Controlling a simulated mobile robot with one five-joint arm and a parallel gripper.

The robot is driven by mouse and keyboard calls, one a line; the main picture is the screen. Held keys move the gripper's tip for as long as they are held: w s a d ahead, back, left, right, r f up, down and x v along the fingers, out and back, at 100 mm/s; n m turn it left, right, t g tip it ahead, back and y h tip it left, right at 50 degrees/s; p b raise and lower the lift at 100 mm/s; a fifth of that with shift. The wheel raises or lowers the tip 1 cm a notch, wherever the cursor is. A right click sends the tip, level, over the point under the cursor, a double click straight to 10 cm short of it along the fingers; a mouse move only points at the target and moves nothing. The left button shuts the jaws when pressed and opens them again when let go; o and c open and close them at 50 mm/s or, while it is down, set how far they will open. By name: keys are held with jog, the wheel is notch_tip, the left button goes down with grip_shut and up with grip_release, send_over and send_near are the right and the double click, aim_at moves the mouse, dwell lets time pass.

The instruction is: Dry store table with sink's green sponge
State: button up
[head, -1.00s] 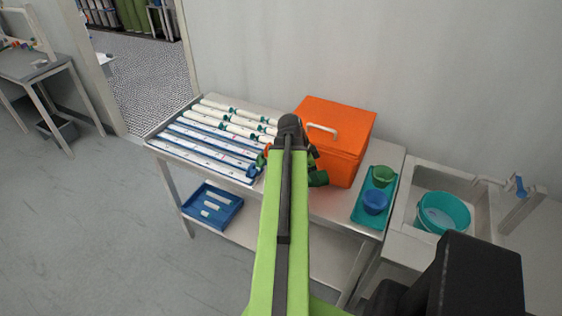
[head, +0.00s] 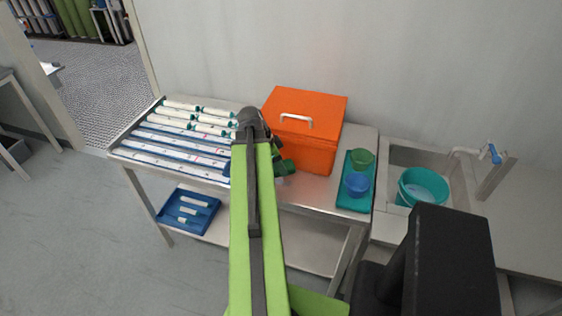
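The metal table (head: 315,190) stands against the wall, with a lower shelf. My green arm reaches over it, and its dark upper end covers part of the table top. A dark green piece (head: 286,167) shows just right of the arm, in front of the orange box; I cannot tell whether it is the sponge or a fitting. No sponge can be clearly made out. My gripper is mostly hidden behind the arm, so its fingers and anything in them cannot be seen.
An orange box (head: 318,108) stands on the table. White tubes (head: 180,150) lie left. A teal tray (head: 352,203) holds a green cup (head: 361,159) and blue cup (head: 357,184). Right is a sink (head: 408,156) with a teal bucket (head: 423,187). A blue tray (head: 190,224) is below.

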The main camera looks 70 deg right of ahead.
jog(key=shift+w+f+b, duration=0.1)
jog(key=shift+f+b, duration=2.3)
jog(key=shift+f, duration=0.3)
jog(key=shift+f+b, duration=1.05)
